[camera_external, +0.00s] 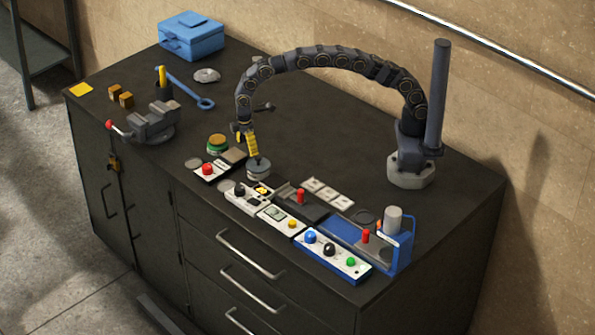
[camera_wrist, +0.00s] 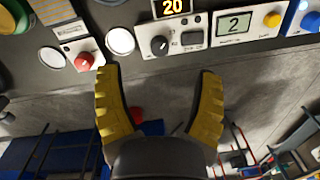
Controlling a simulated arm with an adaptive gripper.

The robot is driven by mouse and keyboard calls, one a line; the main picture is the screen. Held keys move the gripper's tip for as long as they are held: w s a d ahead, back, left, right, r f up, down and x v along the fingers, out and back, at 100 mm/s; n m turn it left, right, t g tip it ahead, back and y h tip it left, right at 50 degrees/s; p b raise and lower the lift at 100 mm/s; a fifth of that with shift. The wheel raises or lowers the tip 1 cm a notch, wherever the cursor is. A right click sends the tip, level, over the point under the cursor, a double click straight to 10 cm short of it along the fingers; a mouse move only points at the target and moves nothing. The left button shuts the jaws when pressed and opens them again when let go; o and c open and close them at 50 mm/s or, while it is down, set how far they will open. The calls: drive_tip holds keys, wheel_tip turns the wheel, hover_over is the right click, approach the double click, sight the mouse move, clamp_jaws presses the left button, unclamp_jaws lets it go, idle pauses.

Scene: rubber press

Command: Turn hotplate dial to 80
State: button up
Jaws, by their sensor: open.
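The hotplate dial (camera_wrist: 159,46) is a small black knob on a white panel. An orange display (camera_wrist: 172,7) reading 20 sits just above it in the wrist view. In the external view the dial (camera_external: 240,189) is at the panel's left end, near the table's front edge. My gripper (camera_wrist: 160,88) is open, with its two yellow-padded fingers apart and nothing between them. In the external view my gripper (camera_external: 253,150) hangs just above or beside a grey round block (camera_external: 259,170), behind the dial; I cannot tell whether they touch.
A panel with a red button (camera_wrist: 84,61) lies left of the dial. A panel with a display reading 2 (camera_wrist: 236,23) and a yellow button (camera_wrist: 272,20) lies right. A black unit with a red handle (camera_external: 300,196) stands nearby. The back middle of the table is clear.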

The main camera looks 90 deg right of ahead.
drive_tip(key=n, duration=0.1)
hover_over(239, 187)
wheel_tip(239, 187, down, 7)
drive_tip(key=shift+d+r, duration=0.1)
drive_tip(key=shift+r, duration=0.1)
wheel_tip(239, 187, down, 8)
drive_tip(key=shift+s+r, duration=0.1)
drive_tip(key=shift+r, duration=0.15)
drive_tip(key=c, duration=1.1)
